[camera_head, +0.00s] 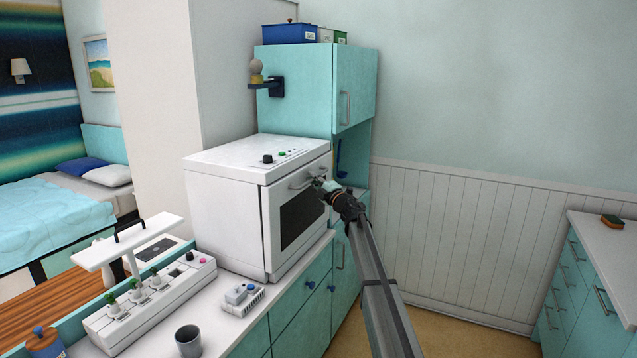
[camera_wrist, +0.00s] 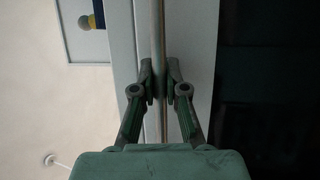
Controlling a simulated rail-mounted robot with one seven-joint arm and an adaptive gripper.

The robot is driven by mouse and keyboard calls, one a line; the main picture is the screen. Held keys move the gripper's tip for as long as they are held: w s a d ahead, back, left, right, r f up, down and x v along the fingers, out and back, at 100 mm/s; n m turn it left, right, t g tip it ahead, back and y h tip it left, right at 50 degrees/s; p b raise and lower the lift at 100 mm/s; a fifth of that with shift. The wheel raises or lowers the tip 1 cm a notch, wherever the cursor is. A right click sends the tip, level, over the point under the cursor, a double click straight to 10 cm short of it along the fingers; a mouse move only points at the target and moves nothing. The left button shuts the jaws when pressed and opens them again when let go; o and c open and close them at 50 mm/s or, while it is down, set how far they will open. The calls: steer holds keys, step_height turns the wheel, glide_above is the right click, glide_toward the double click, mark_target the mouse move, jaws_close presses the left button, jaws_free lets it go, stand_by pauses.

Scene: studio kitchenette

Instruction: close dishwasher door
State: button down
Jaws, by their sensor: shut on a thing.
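The white countertop dishwasher (camera_head: 222,205) stands on the counter in the head view. Its front door (camera_head: 270,235) has a dark window and stands upright, flush or nearly flush with the body; I cannot tell if a small gap is left. The door's bar handle (camera_head: 299,183) runs along its upper part. My gripper (camera_head: 318,184) is at the right part of the handle, with the arm reaching up from below right. In the wrist view my gripper (camera_wrist: 161,78) has one finger on each side of the handle bar (camera_wrist: 157,28) and is shut on it.
A teal cabinet (camera_head: 300,85) rises behind the dishwasher. A white planter unit (camera_head: 150,305), a grey cup (camera_head: 188,340) and a small blue-white item (camera_head: 243,297) stand on the counter in front. A second counter (camera_head: 605,235) with a sponge (camera_head: 612,221) is at right.

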steer(key=shift+w+a+r, duration=0.2)
steer(key=shift+w+a, duration=0.05)
steer(key=shift+a, duration=0.25)
steer(key=c, duration=1.5)
jaws_free()
steer(key=shift+o, duration=0.2)
steer(key=shift+a, duration=0.1)
